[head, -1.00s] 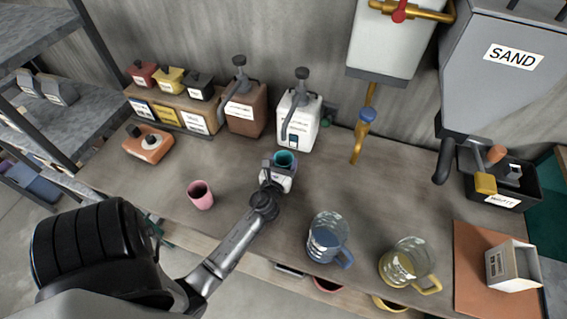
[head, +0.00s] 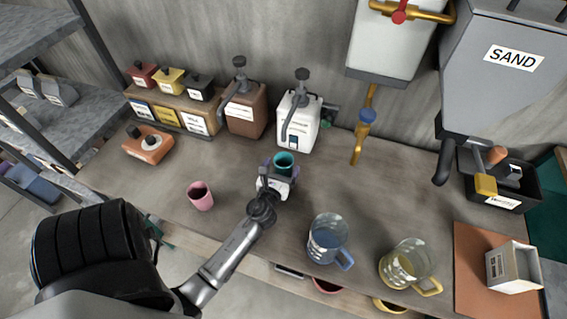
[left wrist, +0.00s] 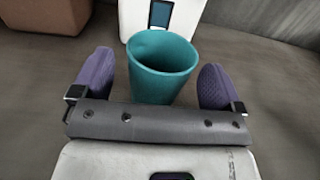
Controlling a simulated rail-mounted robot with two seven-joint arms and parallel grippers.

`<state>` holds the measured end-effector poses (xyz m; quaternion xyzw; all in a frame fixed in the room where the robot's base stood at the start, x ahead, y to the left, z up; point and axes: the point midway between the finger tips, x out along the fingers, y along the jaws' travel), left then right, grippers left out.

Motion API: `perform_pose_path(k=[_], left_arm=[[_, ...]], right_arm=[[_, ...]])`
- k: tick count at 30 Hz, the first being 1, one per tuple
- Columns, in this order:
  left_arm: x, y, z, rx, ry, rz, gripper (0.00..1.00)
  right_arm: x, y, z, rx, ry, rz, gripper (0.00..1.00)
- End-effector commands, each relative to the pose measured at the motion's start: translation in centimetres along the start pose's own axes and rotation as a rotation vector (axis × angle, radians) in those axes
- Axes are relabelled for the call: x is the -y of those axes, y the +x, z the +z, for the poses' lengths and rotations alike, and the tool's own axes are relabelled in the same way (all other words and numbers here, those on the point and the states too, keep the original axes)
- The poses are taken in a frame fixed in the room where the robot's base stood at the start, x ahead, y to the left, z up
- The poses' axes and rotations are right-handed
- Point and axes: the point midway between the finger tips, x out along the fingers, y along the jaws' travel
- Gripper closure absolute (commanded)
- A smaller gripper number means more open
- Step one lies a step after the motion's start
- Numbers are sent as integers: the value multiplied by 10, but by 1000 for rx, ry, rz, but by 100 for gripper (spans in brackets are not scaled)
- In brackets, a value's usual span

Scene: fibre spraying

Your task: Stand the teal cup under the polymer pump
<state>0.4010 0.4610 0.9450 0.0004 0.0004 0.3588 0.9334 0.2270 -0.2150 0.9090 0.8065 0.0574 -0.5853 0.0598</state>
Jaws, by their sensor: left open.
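The teal cup (head: 284,161) stands upright on the workbench, just in front of the white pump box (head: 299,122) with a dark pump head and spout, which I take for the polymer pump. In the left wrist view the cup (left wrist: 162,66) stands between the two purple fingers, with a gap on each side, and the white box (left wrist: 165,14) is right behind it. My left gripper (head: 279,170) is open around the near side of the cup. The label on the white box is too small to read. My right gripper is not in view.
A brown pump box (head: 246,112) stands left of the white one. A pink cup (head: 201,196) stands to the left on the bench. A blue-tinted jug (head: 327,240) and a yellow-tinted jug (head: 406,262) stand at the front right. A brass tap (head: 361,140) hangs right of the white pump.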

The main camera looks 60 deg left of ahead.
Motion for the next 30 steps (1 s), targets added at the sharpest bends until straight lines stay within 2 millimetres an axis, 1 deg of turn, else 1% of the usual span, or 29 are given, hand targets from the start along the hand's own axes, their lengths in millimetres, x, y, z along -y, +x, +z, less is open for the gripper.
perform_pose_path(k=[1,3,6,10,15,25,28,30], left_arm=[[0,-10,-2,-2,0,0,8],[0,-20,-2,-2,1,0,8],[0,-33,-2,-1,1,0,8],[0,-45,-1,0,0,1,8],[0,-52,0,1,1,0,8],[-1,-53,0,-1,3,0,8],[-7,-58,0,-14,20,-1,8],[-16,-62,2,-23,55,-11,8]], right_arm=[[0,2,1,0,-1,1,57],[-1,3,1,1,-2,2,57],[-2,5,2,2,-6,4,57],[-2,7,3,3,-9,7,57],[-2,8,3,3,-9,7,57],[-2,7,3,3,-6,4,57],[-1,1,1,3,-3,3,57],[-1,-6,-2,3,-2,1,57]])
